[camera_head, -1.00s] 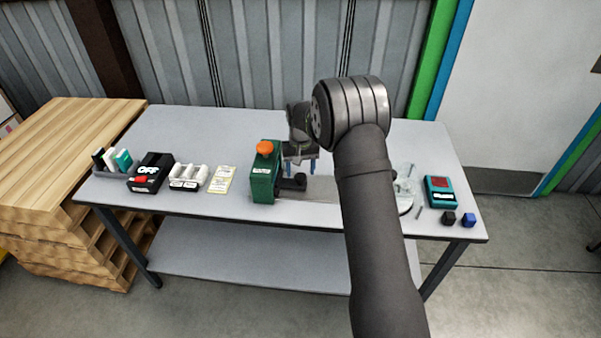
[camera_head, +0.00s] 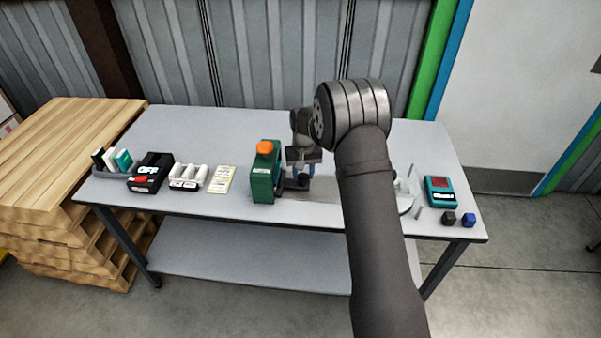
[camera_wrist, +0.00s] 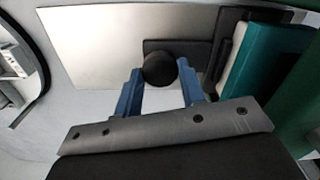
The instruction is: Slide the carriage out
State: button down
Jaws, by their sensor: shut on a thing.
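The carriage is a dark flat block (camera_wrist: 207,48) with a round black knob (camera_wrist: 159,69), lying on a bare metal plate (camera_wrist: 90,48). In the head view the dark carriage (camera_head: 298,185) sits at the right side of the green housing (camera_head: 261,183), which has an orange knob (camera_head: 265,147) on top. My gripper (camera_head: 301,172) points down over the carriage. In the wrist view its blue fingers (camera_wrist: 160,90) are on both sides of the black knob, shut on it. The contact faces are partly hidden.
On the table (camera_head: 200,125), left of the housing, are a yellow label card (camera_head: 221,180), a white block (camera_head: 188,176) and a black OFF box (camera_head: 151,172). To the right are a teal meter (camera_head: 440,191) and two small cubes. The plate right of the carriage looks clear, partly hidden by my arm.

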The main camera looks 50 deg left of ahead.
jog(key=w+d, duration=0.8)
jog(key=w, duration=0.1)
jog(key=shift+d, duration=0.4)
jog(key=c, duration=0.9)
grip_release()
jog(key=shift+w+d, duration=0.1)
jog(key=shift+r, duration=0.2)
notch_tip(320, 180, up, 17)
jog(key=f, duration=1.7)
jog(key=shift+s+f, duration=0.2)
jog(key=shift+f, duration=0.05)
